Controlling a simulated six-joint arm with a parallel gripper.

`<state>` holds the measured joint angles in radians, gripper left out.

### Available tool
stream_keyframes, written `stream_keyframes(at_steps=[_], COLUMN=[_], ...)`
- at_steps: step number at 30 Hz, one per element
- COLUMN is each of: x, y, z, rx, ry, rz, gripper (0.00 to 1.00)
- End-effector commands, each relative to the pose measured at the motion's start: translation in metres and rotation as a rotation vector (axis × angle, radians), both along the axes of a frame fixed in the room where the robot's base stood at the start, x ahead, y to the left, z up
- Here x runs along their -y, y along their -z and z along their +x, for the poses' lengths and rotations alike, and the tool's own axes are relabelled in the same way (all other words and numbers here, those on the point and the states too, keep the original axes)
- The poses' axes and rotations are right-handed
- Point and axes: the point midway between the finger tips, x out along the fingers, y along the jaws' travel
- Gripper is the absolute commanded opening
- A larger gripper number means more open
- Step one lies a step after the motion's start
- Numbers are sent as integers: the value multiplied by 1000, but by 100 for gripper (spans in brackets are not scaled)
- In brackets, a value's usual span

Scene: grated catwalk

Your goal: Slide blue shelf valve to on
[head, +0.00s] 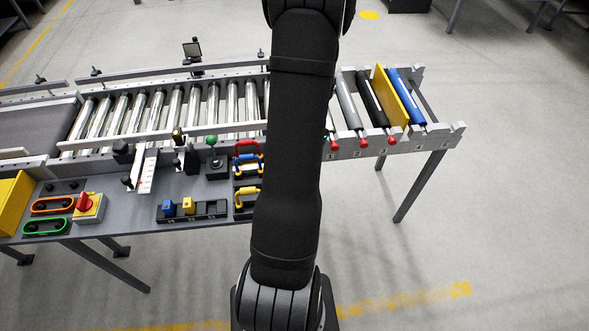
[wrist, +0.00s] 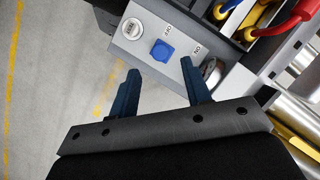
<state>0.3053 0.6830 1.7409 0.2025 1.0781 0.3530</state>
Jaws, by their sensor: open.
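In the wrist view, a blue square knob (wrist: 162,50) sits on a grey panel (wrist: 143,30) between small printed labels that seem to read OFF and ON. The knob is nearer the OFF label. My gripper (wrist: 160,72) is open and empty, its two dark blue fingers apart and pointing at the panel. The knob lies just beyond and between the fingertips in the picture; I see no contact. In the head view, my arm hides my gripper and, it seems, this panel. A smaller blue block (head: 168,209) stands on a black rail on the bench front there.
A round white gauge (wrist: 132,28) and a round metal part (wrist: 211,70) flank the knob. Red (wrist: 292,17), blue and yellow handles stand close by. In the head view, a roller conveyor (head: 170,104) runs behind the bench controls. Open floor (head: 480,210) lies to the right.

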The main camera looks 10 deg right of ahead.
Motion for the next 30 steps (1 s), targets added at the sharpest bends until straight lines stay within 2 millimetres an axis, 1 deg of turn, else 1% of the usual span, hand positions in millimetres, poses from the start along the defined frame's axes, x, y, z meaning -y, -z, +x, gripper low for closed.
stream_keyframes(at_steps=[1,3,6,9,14,21,26,27,28,30], x=[-4,-7,-11,-13,-15,-15,-15,-15,-15,-15], y=[11,22,36,45,51,51,51,51,51,51], z=[-4,-7,-11,-13,-15,-15,-15,-15,-15,-15], rx=[-5,-3,-3,-2,0,0,0,0,0,0], ry=[-1,-2,-2,-1,-1,-1,-1,-1,-1,-1], rz=[2,1,1,1,0,0,0,0,0,0], gripper=[44,44,44,44,44,44,13,5,0,0])
